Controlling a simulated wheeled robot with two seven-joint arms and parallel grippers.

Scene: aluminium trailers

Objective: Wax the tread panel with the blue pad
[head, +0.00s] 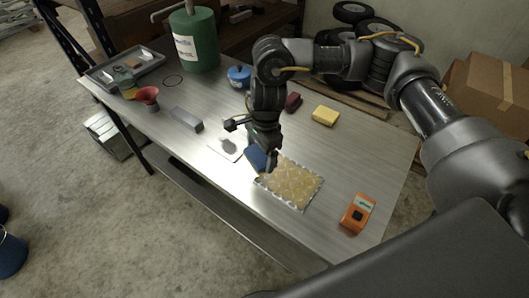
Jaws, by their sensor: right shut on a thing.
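The tread panel (296,188) lies flat on the metal table, its top a yellowish tan with a silvery edge. The blue pad (254,158) is at the panel's left end, partly hidden by my right gripper. My right gripper (267,158) points down over it and is shut on the blue pad. I cannot tell whether the pad touches the panel. My left gripper is out of view.
The metal table (345,160) also bears an orange device (357,213), a yellow sponge (325,115), a dark red block (293,102), a grey block (187,119), a red funnel (148,98), a blue pot (239,76), a green canister (195,40) and a grey tray (126,66).

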